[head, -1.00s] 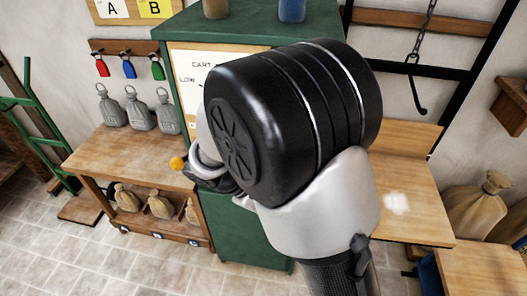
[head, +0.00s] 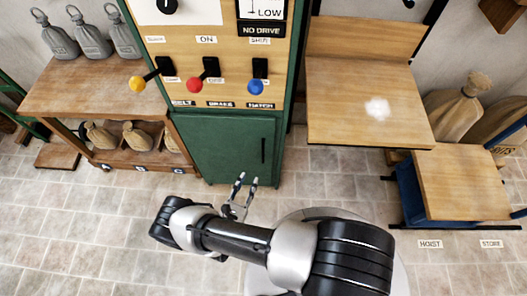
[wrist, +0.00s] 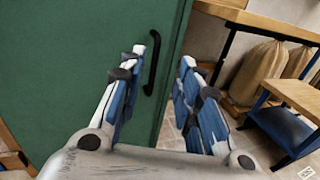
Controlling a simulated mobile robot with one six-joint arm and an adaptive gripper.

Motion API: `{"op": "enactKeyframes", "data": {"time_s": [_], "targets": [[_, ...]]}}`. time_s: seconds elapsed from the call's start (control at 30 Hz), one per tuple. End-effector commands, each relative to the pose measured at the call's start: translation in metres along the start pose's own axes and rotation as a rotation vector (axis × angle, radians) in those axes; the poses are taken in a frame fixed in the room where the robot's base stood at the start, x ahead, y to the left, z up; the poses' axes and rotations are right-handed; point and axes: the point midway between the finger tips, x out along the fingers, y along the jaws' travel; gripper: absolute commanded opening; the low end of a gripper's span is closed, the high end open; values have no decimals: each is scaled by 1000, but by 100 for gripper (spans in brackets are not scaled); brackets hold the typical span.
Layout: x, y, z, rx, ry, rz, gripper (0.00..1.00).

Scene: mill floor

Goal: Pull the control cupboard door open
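The control cupboard's green door (head: 225,150) is closed in the lower part of the green cabinet in the head view. Its black vertical handle (head: 264,150) is near the door's right edge. In the wrist view the door (wrist: 80,70) fills the left side, and the handle (wrist: 152,62) stands upright just beyond the left finger. My gripper (head: 243,182) is in front of the cupboard's lower right part. In the wrist view my gripper (wrist: 163,70) is open and empty, with the handle seen between its fingers, close to the left one. I see no contact with the handle.
Above the door is a panel with yellow (head: 137,84), red (head: 194,85) and blue (head: 255,87) knobbed levers. A wooden table (head: 350,100) and sacks (head: 455,105) are right. The tiled floor in front is clear.

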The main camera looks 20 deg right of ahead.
Motion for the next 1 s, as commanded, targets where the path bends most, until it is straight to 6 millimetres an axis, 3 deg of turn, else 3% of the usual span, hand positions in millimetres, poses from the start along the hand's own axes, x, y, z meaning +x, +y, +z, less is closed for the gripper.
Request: {"op": "enactKeyframes", "data": {"time_s": [0.03,0.13,0.37,0.67,1.0], "targets": [[-4,-9,-15,-27,-5,45,31],[-8,-17,-31,-53,-7,102,31],[0,-19,-37,-65,-10,127,31],[49,-15,-37,-65,-9,120,31],[116,-6,-38,-63,-10,121,31]]}}
